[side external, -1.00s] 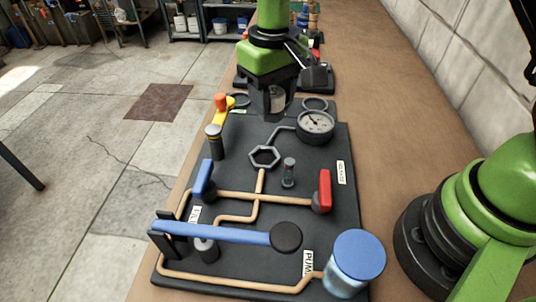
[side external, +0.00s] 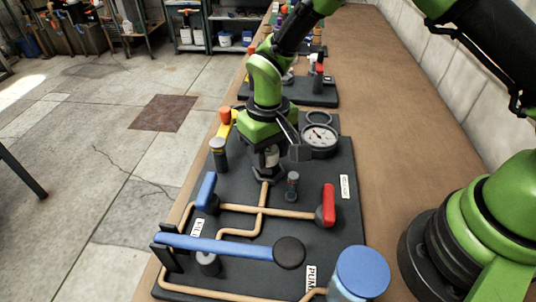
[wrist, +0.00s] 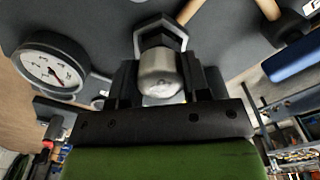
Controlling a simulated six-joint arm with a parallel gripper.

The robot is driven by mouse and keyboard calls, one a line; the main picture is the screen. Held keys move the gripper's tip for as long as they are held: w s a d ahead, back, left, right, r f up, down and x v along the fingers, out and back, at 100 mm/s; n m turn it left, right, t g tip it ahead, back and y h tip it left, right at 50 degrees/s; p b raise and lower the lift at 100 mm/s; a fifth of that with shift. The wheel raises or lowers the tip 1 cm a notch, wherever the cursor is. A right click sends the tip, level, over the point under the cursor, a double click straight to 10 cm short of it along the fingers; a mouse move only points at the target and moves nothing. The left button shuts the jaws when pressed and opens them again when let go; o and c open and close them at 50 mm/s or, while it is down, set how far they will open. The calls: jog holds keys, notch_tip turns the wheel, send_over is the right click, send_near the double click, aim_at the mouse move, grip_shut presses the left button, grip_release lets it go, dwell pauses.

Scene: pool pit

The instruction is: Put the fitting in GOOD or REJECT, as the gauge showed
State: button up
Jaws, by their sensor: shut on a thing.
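My gripper (side external: 268,166) is shut on the fitting (wrist: 160,75), a pale grey metal piece with a rounded end in the wrist view. In the side view the fitting (side external: 271,156) shows between the jaws, low over the hexagonal holder (side external: 267,177) on the dark board. The holder (wrist: 160,32) also shows right beyond the fitting in the wrist view; I cannot tell how far the fitting is seated. The round white gauge (side external: 320,137) stands right of my gripper; its needle is too small to read surely. A dark ring (side external: 320,118) lies behind it. No GOOD or REJECT lettering is legible.
A small post (side external: 292,186) stands close to my gripper. Brown bench (side external: 385,140) is clear to the right.

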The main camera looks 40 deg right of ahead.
jog(key=shift+f, duration=0.6)
jog(key=shift+f, duration=0.2)
jog(key=o, duration=0.9)
jog(key=shift+o, duration=0.2)
